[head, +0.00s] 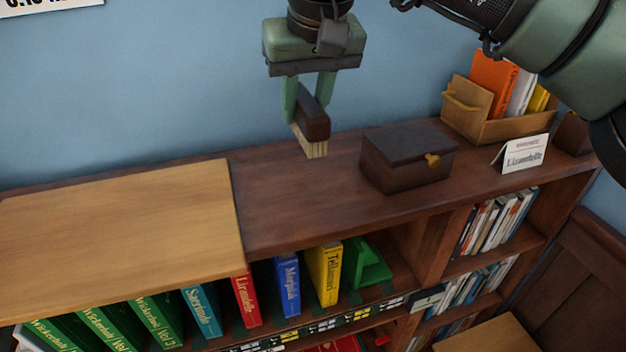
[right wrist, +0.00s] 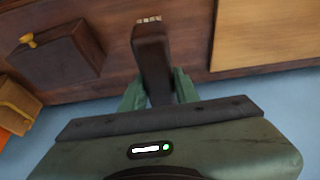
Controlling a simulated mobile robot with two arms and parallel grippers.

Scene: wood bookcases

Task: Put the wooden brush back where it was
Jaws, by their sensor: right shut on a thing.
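The wooden brush (head: 313,122) has a dark brown body and pale bristles. My right gripper (head: 309,98) is shut on it, with its green fingers around the body and the bristles pointing down. The brush appears above the dark bookcase top (head: 300,197), left of the dark box; I cannot tell how large the gap below it is. In the right wrist view the brush (right wrist: 152,60) sticks out from between the fingers (right wrist: 160,90), bristle tips at the far end. My left gripper is not in view.
A dark lidded box (head: 408,160) with a yellow knob stands on the bookcase top. Behind it are a wooden holder (head: 484,123) with books and a white sign card (head: 521,154). A lighter wood panel (head: 120,235) lies at left. Several books and a green bookend (head: 366,265) fill the shelf below.

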